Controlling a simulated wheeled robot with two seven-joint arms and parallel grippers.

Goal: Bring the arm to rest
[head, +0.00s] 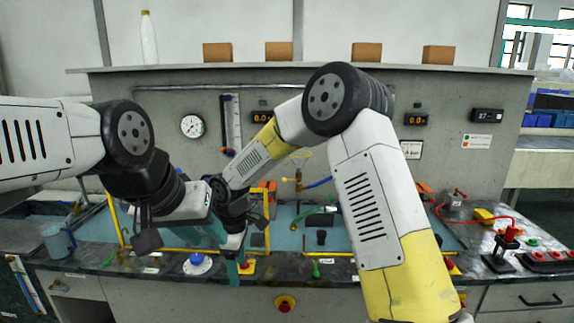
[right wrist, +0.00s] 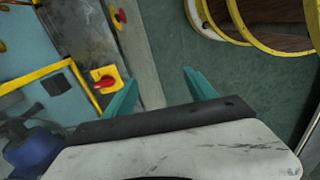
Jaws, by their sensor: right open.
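My right arm comes in from the lower right of the head view, bends at a high black elbow and reaches down to the left. My right gripper (head: 235,268) hangs at the front edge of the bench, its teal fingers pointing down. In the right wrist view its fingers (right wrist: 160,90) are apart with nothing between them. My left arm comes in from the left, and my left gripper (head: 217,230) is close beside the right wrist, partly hidden. Its jaw opening cannot be made out. The two arms overlap in the picture; I cannot tell whether they touch.
A blue-topped white object (head: 197,263) and a blue-grey jug (head: 58,241) stand on the bench (head: 385,262). A red button on a yellow plate (right wrist: 104,79) lies near the right gripper. Yellow rails cross the basin. A black stand with a red lead (head: 503,252) is at right.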

